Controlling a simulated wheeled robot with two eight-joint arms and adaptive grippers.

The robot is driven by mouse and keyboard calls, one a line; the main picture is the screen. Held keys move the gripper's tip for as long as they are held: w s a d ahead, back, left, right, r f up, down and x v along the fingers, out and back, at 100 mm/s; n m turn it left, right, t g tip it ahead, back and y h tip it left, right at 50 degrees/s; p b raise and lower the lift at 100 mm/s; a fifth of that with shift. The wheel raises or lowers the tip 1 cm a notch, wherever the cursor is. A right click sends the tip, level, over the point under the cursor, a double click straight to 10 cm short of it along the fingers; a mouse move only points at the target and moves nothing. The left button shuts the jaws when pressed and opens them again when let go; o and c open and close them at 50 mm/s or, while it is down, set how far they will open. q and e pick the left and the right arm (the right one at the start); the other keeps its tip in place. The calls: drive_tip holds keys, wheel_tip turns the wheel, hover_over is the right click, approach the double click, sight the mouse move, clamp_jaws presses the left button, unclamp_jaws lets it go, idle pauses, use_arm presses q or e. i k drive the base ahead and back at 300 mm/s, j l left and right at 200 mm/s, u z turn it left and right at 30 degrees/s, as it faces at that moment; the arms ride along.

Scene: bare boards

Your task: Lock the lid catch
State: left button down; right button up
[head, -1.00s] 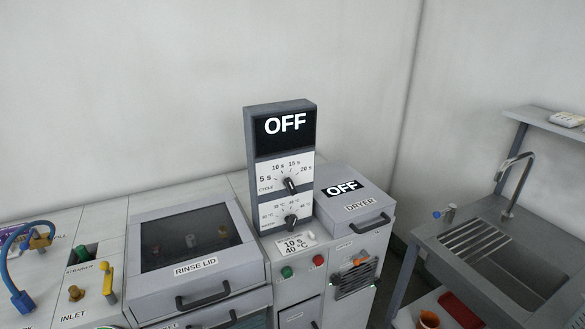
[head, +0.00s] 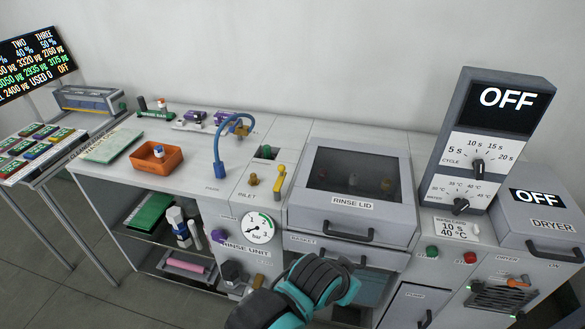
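The rinse lid (head: 355,214) is a grey box cover with a dark window and a bar handle (head: 338,234) on its front edge. It looks shut on the middle of the counter. I cannot make out a separate catch on it, and my arm hides part of the front below it. A teal and black part of one of my arms (head: 300,291) comes up from the bottom edge, in front of the basket drawer. I see no fingertips of either gripper.
A timer box (head: 485,142) reading OFF and a dryer (head: 545,222) reading OFF stand to the right. Left of the lid are a yellow lever (head: 279,182), a blue hose (head: 218,150) and a pressure gauge (head: 258,229). An orange tray (head: 157,166) sits farther left.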

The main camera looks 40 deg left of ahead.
sight(280, 167)
drive_tip(key=u, duration=1.55)
drive_tip(key=i, duration=0.1)
drive_tip(key=u, duration=0.05)
